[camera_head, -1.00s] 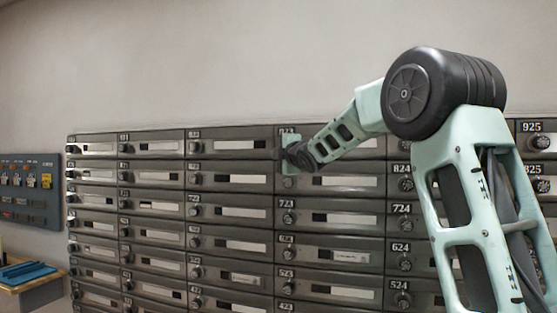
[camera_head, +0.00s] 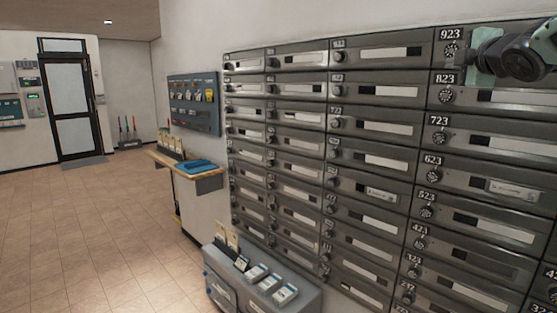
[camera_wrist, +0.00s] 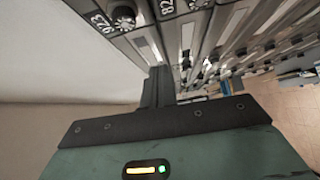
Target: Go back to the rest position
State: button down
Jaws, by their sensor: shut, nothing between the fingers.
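My gripper (camera_head: 474,48) is at the upper right of the head view, by mailbox 923 in the top row, with only part of my arm in the picture. In the wrist view, my gripper's dark fingers (camera_wrist: 159,80) are shut together with nothing between them. The round dial of mailbox 923 (camera_head: 451,50) shows just left of my gripper; it also appears at the top of the wrist view (camera_wrist: 123,18). Whether my fingers touch the mailbox front cannot be told.
The mailbox wall (camera_head: 318,120) fills the right side. A grey cabinet with small boxes (camera_head: 262,285) stands low before it. A wooden shelf with a blue item (camera_head: 200,167) and a wall panel (camera_head: 194,103) are further left. The tiled floor (camera_head: 90,225) is open towards a door (camera_head: 72,105).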

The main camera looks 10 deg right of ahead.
jog(key=s+a+f+m+g+y, duration=0.2)
jog(key=s+a+f+m+g, duration=0.15)
jog(key=a+f, duration=0.8)
jog(key=s+a+f+m+g+y, duration=0.2)
jog(key=s+a+f+g, duration=0.2)
jog(key=a+f, duration=0.8)
jog(key=s+a+f+m+g, duration=0.1)
jog(key=s+a+f+g, duration=0.3)
jog(key=s, duration=0.3)
jog(key=s+a+f+g, duration=0.1)
jog(key=s+a+f, duration=0.4)
jog(key=s, duration=0.1)
jog(key=s+a+f+m+g, duration=0.1)
jog(key=s+f+g, duration=0.1)
jog(key=s, duration=0.6)
jog(key=s+f+g+h, duration=0.1)
jog(key=s+f+g, duration=0.2)
jog(key=s, duration=0.6)
jog(key=shift+a+f+m, duration=0.35)
jog(key=shift+f, duration=0.15)
jog(key=c, duration=2.1)
grip_release()
jog(key=shift+c, duration=0.2)
